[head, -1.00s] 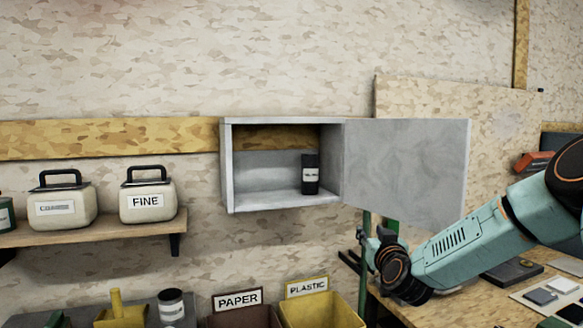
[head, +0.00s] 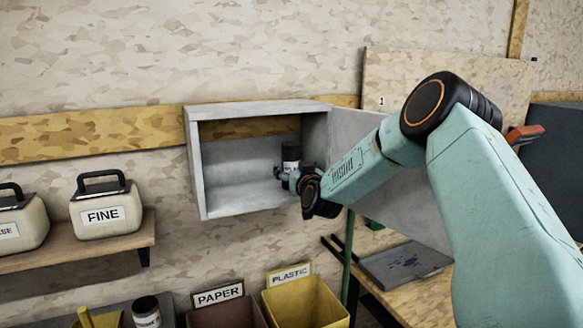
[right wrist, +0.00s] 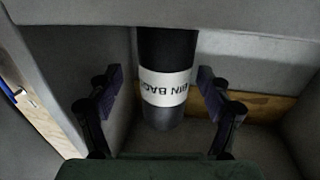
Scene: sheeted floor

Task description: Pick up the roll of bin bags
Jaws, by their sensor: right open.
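The roll of bin bags (right wrist: 163,85) is a dark upright cylinder with a white label, standing inside the grey wall cabinet (head: 240,203). In the head view its upper part (head: 291,153) shows above my right gripper (head: 283,175), which hides its lower part. My right gripper is at the cabinet's open front. In the right wrist view the gripper (right wrist: 160,103) is open, with one finger on each side of the roll and a visible gap on both sides. I see no grip on the roll. My left gripper is not in view.
The open cabinet door (head: 352,130) stands to the right, behind my right arm. A shelf (head: 120,252) with a container labelled FINE (head: 103,215) is at left. Bins labelled PAPER (head: 228,315) and PLASTIC (head: 305,303) stand below. A workbench (head: 420,300) is at lower right.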

